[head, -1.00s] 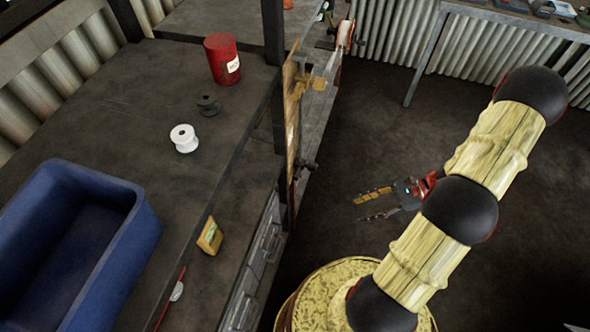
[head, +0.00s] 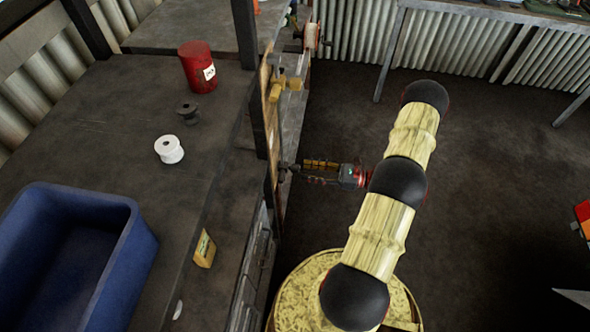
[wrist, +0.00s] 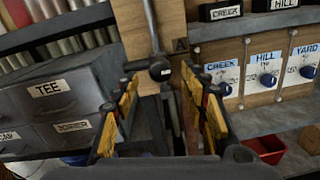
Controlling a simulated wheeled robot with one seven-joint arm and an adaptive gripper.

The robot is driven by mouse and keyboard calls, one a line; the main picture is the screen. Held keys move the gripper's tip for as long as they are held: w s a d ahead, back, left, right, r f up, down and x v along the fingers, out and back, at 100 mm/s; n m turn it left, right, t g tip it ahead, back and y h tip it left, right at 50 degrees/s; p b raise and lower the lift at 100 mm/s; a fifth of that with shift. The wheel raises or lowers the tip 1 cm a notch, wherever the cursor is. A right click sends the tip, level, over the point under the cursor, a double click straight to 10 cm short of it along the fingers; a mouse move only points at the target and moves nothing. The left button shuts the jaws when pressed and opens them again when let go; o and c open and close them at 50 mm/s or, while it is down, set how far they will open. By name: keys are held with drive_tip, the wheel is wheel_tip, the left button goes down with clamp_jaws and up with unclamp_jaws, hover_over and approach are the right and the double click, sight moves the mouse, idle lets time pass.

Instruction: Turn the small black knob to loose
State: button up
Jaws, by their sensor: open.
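A small black knob (wrist: 160,70) with a tiny white mark sits at the lower end of a grey rod, in front of a wooden board. A label "A" is just right of it. It shows as a dark stub in the head view (head: 283,171) at the board's edge. My gripper (wrist: 160,92) is open and empty, with its yellow-padded fingers on either side of the knob in the wrist view. In the head view my gripper (head: 299,172) points left, its tips close to the knob. I cannot tell whether they touch it. No "loose" marking is readable.
Dials labelled CREEK (wrist: 226,88), HILL (wrist: 267,79) and YARD (wrist: 307,72) are right of the knob. Grey drawers (wrist: 68,98) stand left. A red bin (wrist: 266,148) is lower right. A blue tub (head: 128,255) stands on the bench.

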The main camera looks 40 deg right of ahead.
sight(297, 169)
drive_tip(key=x, duration=0.5)
drive_tip(key=shift+b, duration=0.35)
drive_tip(key=c, duration=0.3)
drive_tip(key=c, duration=0.8)
clamp_jaws()
